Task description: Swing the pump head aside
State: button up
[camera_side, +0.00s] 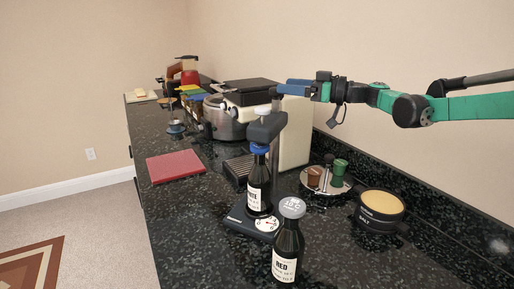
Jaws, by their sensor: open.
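The pump head (267,127) is a dark grey block at the top of a thin post (275,180). It sits over a dark bottle with a white label (258,198), and a blue collar (259,149) shows at the bottle's mouth. The post and bottle stand on a dark base with a round dial (266,224). My gripper (284,88), with blue fingers, reaches in from the right, above and behind the pump head in the picture. It is open, and nothing shows in it. The gap between its fingers is hard to see, and I cannot tell its exact distance from the head.
A second bottle labelled RED (288,247) stands in front. A cream coffee machine (292,130) and a metal pot (224,120) stand behind. A plate with small cups (322,188) and a round black tin (380,208) are right. A red mat (175,166) lies left.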

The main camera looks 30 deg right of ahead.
jog(key=x, duration=0.3)
jog(key=f+x, duration=0.1)
jog(key=x, duration=0.1)
jog(key=shift+w+a, duration=0.15)
jog(key=shift+w, duration=0.1)
grip_shut()
dwell(1.4)
